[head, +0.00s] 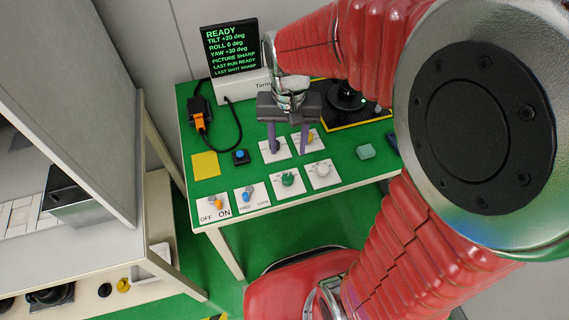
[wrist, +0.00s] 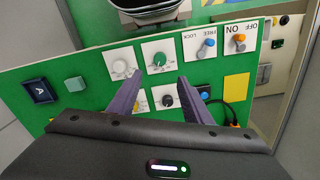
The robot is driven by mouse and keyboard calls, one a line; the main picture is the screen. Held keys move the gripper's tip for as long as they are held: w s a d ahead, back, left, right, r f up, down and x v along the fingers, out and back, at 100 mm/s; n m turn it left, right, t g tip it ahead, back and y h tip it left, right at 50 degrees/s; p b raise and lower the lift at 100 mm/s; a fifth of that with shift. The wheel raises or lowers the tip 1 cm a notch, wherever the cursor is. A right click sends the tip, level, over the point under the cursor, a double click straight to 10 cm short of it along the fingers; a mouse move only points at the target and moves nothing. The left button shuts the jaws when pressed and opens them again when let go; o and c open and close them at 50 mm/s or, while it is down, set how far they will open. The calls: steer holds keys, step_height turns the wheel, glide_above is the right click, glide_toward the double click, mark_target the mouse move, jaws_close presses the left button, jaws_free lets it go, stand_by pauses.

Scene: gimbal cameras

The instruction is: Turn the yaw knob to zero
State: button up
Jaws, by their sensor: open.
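My gripper (head: 288,150) is open and empty, fingers pointing down over the back row of control plates. In the wrist view the gripper (wrist: 159,78) has the black knob (wrist: 166,100) showing between its spread fingers; contact is not visible. The yellow knob (head: 311,138) is partly hidden by a finger. In front are a green knob (head: 288,179) and a white knob (head: 322,170). I cannot read which plate is marked yaw. The screen (head: 229,47) reads tilt +20 deg, roll 0 deg, yaw +30 deg, picture sharp.
An orange OFF/ON switch (head: 216,203) and a blue FREE/LOCK switch (head: 247,195) stand front left. A blue button (head: 240,156), yellow card (head: 205,165) and teal block (head: 365,151) lie around the plates. A black device (head: 346,99) stands behind.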

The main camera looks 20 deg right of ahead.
mark_target(288, 177)
step_height(288, 177, down, 13)
steer(key=shift+f, duration=0.2)
stand_by(0.5)
steer(key=c, duration=1.1)
